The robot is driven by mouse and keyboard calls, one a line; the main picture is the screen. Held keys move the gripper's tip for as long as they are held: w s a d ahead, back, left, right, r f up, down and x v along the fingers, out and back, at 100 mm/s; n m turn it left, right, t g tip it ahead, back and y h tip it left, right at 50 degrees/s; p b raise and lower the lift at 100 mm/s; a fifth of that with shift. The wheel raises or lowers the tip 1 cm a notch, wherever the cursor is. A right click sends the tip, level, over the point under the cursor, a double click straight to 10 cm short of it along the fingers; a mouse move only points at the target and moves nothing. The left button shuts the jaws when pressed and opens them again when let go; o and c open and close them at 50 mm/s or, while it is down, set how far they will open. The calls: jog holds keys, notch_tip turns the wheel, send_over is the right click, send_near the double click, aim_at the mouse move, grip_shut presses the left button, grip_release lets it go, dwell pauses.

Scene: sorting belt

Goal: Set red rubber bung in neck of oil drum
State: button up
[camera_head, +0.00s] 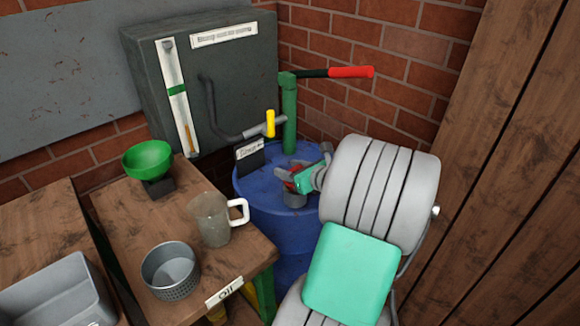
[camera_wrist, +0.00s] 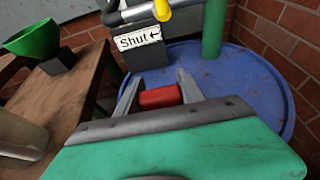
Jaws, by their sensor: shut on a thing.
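The blue oil drum (camera_head: 262,186) stands in the corner; its top also shows in the wrist view (camera_wrist: 245,75). My gripper (camera_head: 298,178) is over the drum top, shut on the red rubber bung (camera_wrist: 160,97), which lies between its two fingers in the wrist view. In the head view only a little red shows by the fingers. A short grey neck (camera_head: 294,200) stands on the drum just below my gripper. I cannot tell whether the bung touches it. The neck is hidden in the wrist view.
A green pump post (camera_head: 289,115) with a red-handled lever rises behind. A yellow-handled pipe (camera_head: 269,123) and a "Shut" sign (camera_wrist: 138,39) stand beside it. On the bench at left are a green funnel (camera_head: 148,158), a jug (camera_head: 213,220) and a metal bowl (camera_head: 170,268).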

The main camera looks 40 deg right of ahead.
jog(key=shift+f, duration=0.45)
jog(key=shift+f, duration=0.85)
dwell(0.5)
jog(key=o, duration=1.2)
jog(key=shift+p, duration=0.3)
jog(key=p+v, duration=0.1)
jog(key=v, duration=0.7)
